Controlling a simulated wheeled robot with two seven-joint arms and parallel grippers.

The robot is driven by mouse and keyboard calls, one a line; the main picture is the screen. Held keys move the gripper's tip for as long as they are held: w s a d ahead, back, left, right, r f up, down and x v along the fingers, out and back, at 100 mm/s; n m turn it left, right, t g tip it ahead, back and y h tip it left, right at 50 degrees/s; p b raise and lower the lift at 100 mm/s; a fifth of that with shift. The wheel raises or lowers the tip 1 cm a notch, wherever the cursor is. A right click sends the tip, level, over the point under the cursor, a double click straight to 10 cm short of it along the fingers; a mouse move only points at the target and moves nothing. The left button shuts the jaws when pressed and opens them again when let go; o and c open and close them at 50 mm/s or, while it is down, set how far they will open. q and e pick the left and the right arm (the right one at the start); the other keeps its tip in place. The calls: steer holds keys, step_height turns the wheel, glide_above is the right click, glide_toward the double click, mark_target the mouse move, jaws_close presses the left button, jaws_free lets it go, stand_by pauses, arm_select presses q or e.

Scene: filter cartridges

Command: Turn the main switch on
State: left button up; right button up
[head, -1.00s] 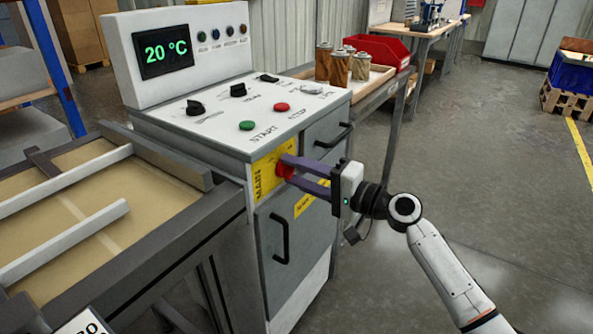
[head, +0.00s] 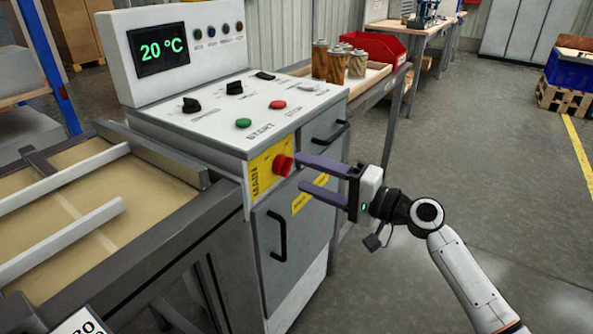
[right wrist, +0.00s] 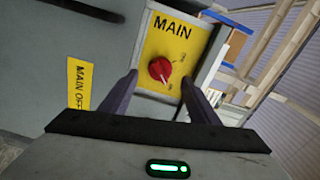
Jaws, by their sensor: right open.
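The main switch is a red knob (head: 283,165) on a yellow plate marked MAIN (head: 262,172), on the front of the grey control cabinet. In the right wrist view the red knob (right wrist: 160,69) shows between my fingers, with a white pointer mark slanting to the lower right of the picture. My right gripper (head: 308,173) is open and empty, its purple fingers backed off a little from the knob. The open fingers also show in the right wrist view (right wrist: 160,95). My left gripper is not in view.
The cabinet top carries a green START button (head: 243,123), a red button (head: 277,104) and black knobs. The display (head: 158,55) reads 20 °C. A black door handle (head: 278,236) sticks out below the switch.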

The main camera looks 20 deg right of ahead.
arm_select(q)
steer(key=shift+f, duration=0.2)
arm_select(e)
steer(key=v, duration=0.6)
steer(key=s+a+f+n+g+h+p, duration=0.2)
steer(key=s+f, duration=0.2)
steer(key=f, duration=0.4)
steer(key=s+a+f+n+g+h+p, duration=0.1)
steer(key=s+a+f+h+p, duration=0.15)
steer(key=s+f, duration=0.45)
arm_select(q)
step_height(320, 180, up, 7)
steer(key=p, duration=0.4)
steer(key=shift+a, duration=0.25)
arm_select(e)
steer(key=s+a+f+n+g+h, duration=0.1)
steer(key=s+a+f+n+h, duration=0.1)
steer(key=s, duration=0.5)
steer(key=s+a+f+n+g+h, duration=0.1)
steer(key=s+a+f+n+h, duration=0.1)
steer(key=s+f+n, duration=0.3)
steer(key=s+a+f, duration=0.1)
steer(key=s+f, duration=0.1)
steer(key=s, duration=0.1)
steer(key=shift+s+f+n+g, duration=0.2)
steer(key=shift+s+n+g, duration=0.1)
steer(key=shift+s, duration=0.05)
